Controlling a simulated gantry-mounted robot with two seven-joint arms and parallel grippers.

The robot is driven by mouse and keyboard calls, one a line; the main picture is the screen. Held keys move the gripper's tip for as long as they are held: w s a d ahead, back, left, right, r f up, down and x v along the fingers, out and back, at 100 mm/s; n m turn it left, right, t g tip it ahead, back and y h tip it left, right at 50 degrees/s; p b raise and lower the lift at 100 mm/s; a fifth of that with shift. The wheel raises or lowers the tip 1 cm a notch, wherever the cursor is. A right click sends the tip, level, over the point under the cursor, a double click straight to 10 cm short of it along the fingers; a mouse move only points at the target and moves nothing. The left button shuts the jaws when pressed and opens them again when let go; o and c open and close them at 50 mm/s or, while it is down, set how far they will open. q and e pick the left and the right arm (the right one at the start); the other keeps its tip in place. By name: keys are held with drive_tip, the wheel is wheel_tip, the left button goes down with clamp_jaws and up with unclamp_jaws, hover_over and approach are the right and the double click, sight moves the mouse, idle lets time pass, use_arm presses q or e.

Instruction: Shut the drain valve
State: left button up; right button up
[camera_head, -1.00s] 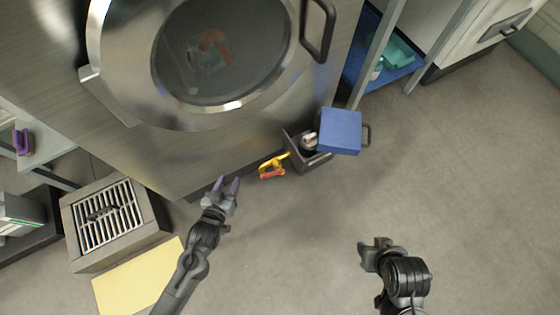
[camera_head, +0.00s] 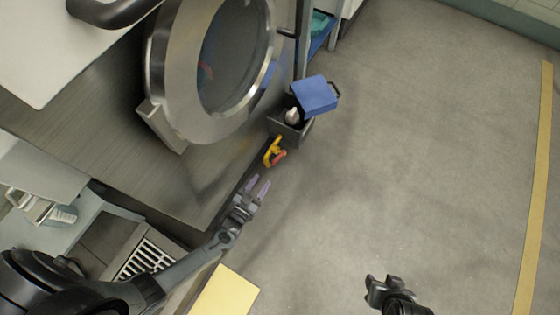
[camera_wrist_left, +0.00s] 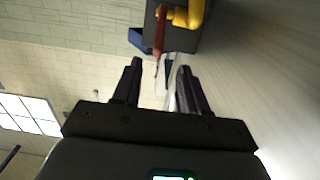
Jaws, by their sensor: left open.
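The drain valve (camera_head: 273,152) is a yellow pipe with a red handle, low at the front of the big steel machine. In the left wrist view its yellow body (camera_wrist_left: 194,14) is at the top, with the red handle (camera_wrist_left: 160,28) beside it, ahead of the fingers. My left gripper (camera_head: 257,187) is open and empty, a short way below the valve in the head view, with its purple-tipped fingers pointing toward it and not touching. It also shows in the left wrist view (camera_wrist_left: 158,88). My right gripper (camera_head: 376,286) is at the bottom right, far from the valve; its jaws are unclear.
The steel machine with a round glass door (camera_head: 238,55) stands at the upper left. A dark bin (camera_head: 280,125) with a blue lid (camera_head: 315,94) stands just beyond the valve. A floor grate (camera_head: 150,258) and a yellow mat (camera_head: 226,294) lie lower left. The floor at right is clear.

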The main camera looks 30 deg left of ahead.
sight(276, 159)
use_arm(q)
drive_tip(key=w, duration=0.3)
drive_tip(key=w+d+r+b, duration=0.1)
drive_tip(key=w, duration=0.1)
drive_tip(key=shift+w, duration=0.1)
drive_tip(key=shift+w+a+f+b, duration=0.1)
drive_tip(key=shift+w+a+b, duration=0.05)
drive_tip(key=shift+w+b, duration=0.45)
drive_tip(key=shift+w+a+f+b, duration=0.1)
drive_tip(key=shift+w+b, duration=0.35)
drive_tip(key=shift+w, duration=0.15)
drive_tip(key=w, duration=0.1)
drive_tip(key=w+b, duration=0.1)
drive_tip(key=w, duration=0.2)
drive_tip(key=shift+d+r+b, duration=0.15)
drive_tip(key=shift+d+b, duration=0.1)
drive_tip(key=shift+b, duration=0.05)
drive_tip(key=shift+w, duration=0.6)
drive_tip(key=shift+a+r, duration=0.1)
use_arm(e)
drive_tip(key=x, duration=0.5)
drive_tip(key=shift+s+d, duration=0.2)
drive_tip(key=shift+d, duration=0.1)
use_arm(q)
drive_tip(key=shift+w, duration=0.1)
drive_tip(key=c, duration=0.4)
clamp_jaws()
use_arm(e)
drive_tip(key=shift+w+d, duration=0.1)
drive_tip(key=shift+w, duration=0.05)
